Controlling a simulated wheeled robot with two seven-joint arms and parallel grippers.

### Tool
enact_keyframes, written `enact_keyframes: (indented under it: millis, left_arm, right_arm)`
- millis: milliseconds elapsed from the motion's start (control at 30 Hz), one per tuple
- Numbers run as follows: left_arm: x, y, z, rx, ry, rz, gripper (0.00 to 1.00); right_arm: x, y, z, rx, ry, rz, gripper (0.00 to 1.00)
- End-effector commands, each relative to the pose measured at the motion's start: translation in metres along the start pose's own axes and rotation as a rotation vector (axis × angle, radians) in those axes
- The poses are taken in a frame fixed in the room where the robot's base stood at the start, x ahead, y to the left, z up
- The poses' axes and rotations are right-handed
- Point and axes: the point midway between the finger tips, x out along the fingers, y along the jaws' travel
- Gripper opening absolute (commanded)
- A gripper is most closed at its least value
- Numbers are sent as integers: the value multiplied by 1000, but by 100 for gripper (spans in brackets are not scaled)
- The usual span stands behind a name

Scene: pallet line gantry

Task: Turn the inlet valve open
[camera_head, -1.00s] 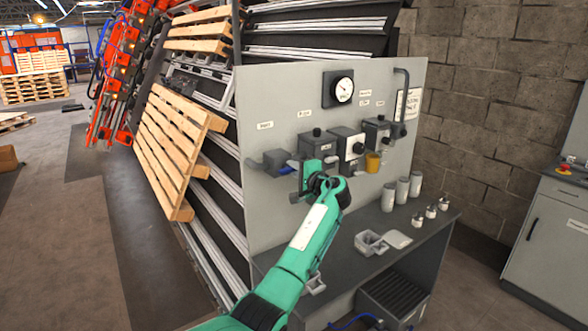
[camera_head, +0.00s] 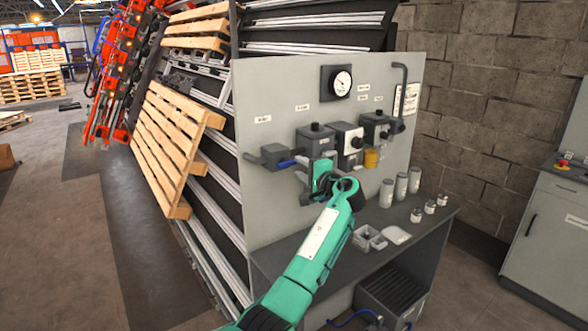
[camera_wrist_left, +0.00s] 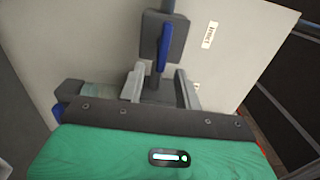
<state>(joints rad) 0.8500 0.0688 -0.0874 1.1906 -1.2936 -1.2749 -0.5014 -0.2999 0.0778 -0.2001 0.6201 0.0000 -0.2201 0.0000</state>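The inlet valve (camera_head: 273,155) is a dark grey block on the grey panel with a blue lever (camera_head: 287,163). In the left wrist view the valve body (camera_wrist_left: 176,28) sits at the top, with its blue lever (camera_wrist_left: 163,46) hanging roughly upright beside the INLET label. My left gripper (camera_head: 304,187) is just below and right of the lever in the head view. In the left wrist view its two fingers (camera_wrist_left: 160,80) stand apart, with the lever's lower end ahead of the gap. I see no grip on the lever. My right gripper is not in view.
Below is a dark shelf (camera_head: 275,262) with grey canisters (camera_head: 401,186) and small trays (camera_head: 370,238). A wooden pallet (camera_head: 172,140) leans at left.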

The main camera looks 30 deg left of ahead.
Motion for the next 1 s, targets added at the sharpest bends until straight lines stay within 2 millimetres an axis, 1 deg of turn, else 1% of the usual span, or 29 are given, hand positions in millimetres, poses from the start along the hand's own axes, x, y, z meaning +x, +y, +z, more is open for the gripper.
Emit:
enact_keyframes:
  millis: [33, 200, 300, 400, 600, 1000]
  left_arm:
    - [-13, 6, 0, -2, 2, 2, 34]
    - [-51, 4, -1, -2, 2, 1, 34]
    - [-67, 4, 0, -1, 2, 2, 34]
    - [-79, 3, 0, 1, 0, 1, 34]
    - [-88, 1, 0, 1, -1, 1, 34]
    - [-88, 1, 0, 2, -1, 1, 34]
  right_arm:
    - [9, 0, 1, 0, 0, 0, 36]
    - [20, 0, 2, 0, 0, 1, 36]
    - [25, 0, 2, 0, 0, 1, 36]
    - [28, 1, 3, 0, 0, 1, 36]
    - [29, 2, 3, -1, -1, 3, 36]
    - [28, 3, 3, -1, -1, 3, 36]
